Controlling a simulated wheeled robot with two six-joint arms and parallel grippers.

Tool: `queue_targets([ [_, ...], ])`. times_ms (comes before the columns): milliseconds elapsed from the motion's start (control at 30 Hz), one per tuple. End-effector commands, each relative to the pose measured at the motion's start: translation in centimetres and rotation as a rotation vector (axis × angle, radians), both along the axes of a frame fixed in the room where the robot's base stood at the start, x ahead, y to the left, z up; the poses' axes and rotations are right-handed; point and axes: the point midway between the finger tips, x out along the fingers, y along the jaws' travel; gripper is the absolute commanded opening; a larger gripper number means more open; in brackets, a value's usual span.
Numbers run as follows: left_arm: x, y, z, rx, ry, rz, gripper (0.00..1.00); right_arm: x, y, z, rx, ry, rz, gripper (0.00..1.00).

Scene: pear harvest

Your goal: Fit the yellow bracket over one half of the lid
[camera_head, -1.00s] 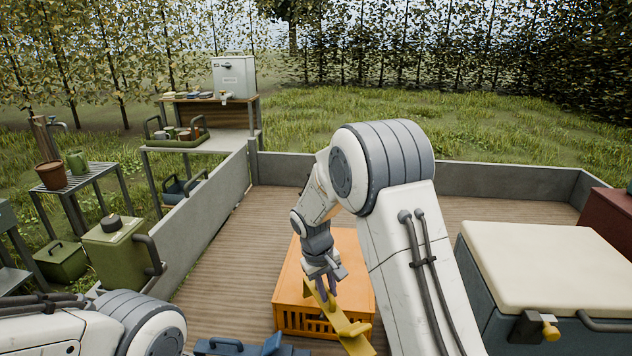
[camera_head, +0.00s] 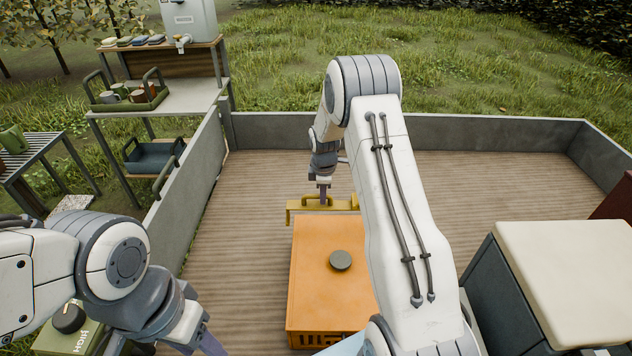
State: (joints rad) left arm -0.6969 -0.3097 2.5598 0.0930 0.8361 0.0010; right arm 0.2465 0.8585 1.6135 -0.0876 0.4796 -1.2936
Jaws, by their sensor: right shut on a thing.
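An orange crate (camera_head: 314,339) stands on the wooden deck, with a flat orange lid (camera_head: 325,285) on it. A dark round knob (camera_head: 341,260) sits on the lid. My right gripper (camera_head: 323,200) points down and is shut on the yellow bracket (camera_head: 303,205), held level near the lid's far edge. Whether the bracket touches the lid I cannot tell; its right end is hidden by my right arm. My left gripper (camera_head: 208,344) is at the bottom edge, left of the crate and largely cut off, so its jaws are not clear.
Low grey walls (camera_head: 480,134) edge the deck. A cooler box with a cream top (camera_head: 570,280) stands at the right. A green box (camera_head: 70,335) is at the lower left. A shelf table (camera_head: 190,98) with a tray stands outside. The deck's far part is clear.

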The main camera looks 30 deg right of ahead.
Motion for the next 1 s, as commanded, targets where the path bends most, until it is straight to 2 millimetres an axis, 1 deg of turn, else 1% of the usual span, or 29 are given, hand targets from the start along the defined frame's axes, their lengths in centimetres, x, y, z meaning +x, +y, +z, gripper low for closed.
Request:
queue_targets([
  [267, 0.0, 0.0, -1.2, 0.000, 0.000, -0.001, 0.50, 0.0, 0.0, -1.4, -0.001, 0.000, 0.003, 0.00],
  [500, 0.0, 0.0, -2.9, 0.000, 0.000, -0.001, 0.50, 0.1, 0.2, -3.5, 0.000, 0.000, 0.004, 0.00],
  [1000, 0.0, 0.0, -5.5, 0.000, 0.000, -0.001, 0.50, 0.1, 0.3, -7.8, 0.000, 0.000, 0.005, 0.00],
])
